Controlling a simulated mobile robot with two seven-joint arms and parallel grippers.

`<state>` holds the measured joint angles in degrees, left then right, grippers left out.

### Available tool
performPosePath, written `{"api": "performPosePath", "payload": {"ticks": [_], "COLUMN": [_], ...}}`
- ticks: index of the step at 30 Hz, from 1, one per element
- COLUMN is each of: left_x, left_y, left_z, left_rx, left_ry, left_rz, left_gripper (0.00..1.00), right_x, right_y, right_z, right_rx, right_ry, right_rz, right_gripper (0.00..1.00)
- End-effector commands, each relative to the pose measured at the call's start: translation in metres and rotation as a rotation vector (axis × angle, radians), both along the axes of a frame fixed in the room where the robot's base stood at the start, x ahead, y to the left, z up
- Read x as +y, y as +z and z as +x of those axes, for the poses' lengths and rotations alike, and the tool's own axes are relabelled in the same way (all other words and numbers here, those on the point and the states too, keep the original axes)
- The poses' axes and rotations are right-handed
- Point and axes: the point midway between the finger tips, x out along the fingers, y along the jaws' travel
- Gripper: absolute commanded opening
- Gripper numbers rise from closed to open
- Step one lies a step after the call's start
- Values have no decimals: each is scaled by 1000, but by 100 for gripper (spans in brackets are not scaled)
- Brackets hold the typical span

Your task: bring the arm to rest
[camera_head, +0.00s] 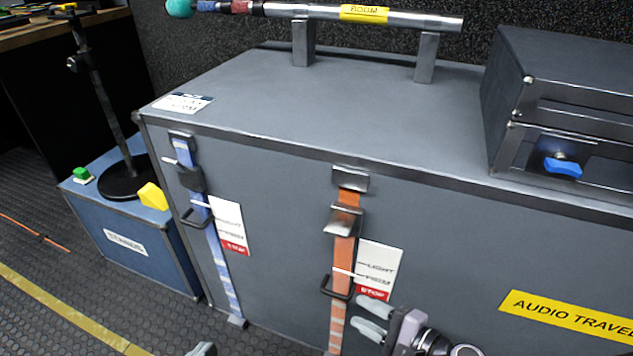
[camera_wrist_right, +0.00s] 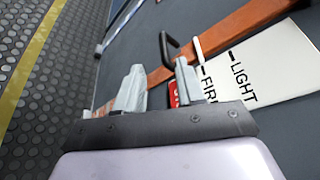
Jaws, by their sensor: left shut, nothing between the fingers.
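My right gripper (camera_head: 359,312) is at the lower middle of the head view, in front of the grey case (camera_head: 270,180). Its fingers are apart, and they also show apart in the right wrist view (camera_wrist_right: 160,76). I see nothing held between them. The orange strap (camera_head: 346,225) runs down the case front just left of the fingertips and crosses behind them in the right wrist view (camera_wrist_right: 235,35). Of my left gripper (camera_head: 203,349), only a grey tip shows at the bottom edge, left of the orange strap. It is shut and empty. The rest of it is out of frame.
A blue strap (camera_head: 213,250) hangs on the case front. A boom pole (camera_head: 420,20) lies on two supports above the case, with a dark box (camera_head: 570,110) at right. A blue case (camera_head: 125,215) with a stand stands at left. Floor at lower left is open.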

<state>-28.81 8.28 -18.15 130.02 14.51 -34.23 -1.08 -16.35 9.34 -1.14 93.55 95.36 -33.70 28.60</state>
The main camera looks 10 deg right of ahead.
Motion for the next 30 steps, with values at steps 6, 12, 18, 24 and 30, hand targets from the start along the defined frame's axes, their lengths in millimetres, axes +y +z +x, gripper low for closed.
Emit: {"api": "performPosePath", "payload": {"ticks": [6, 12, 18, 24, 30], "left_x": [-1, -1, -1, -1, 2], "left_y": [2, 2, 2, 2, 15], "left_z": [0, 0, 1, 1, 0], "left_rx": [-6, -5, -5, -4, 0], "left_ry": [-5, -3, -2, -2, 4], "left_rz": [-1, -2, -1, -2, 6], "left_gripper": [0, 0, 0, 0, 0], "right_x": [12, 44, 67, 79, 77], "right_y": [4, 17, 38, 71, 122], "right_z": [-6, -26, -45, -58, -65], "right_rx": [-47, -229, -460, -692, -863], "right_ry": [51, 213, 357, 446, 478], "right_rz": [-100, -451, -841, -1223, -1567], "right_gripper": [38, 38, 38, 38, 38]}}
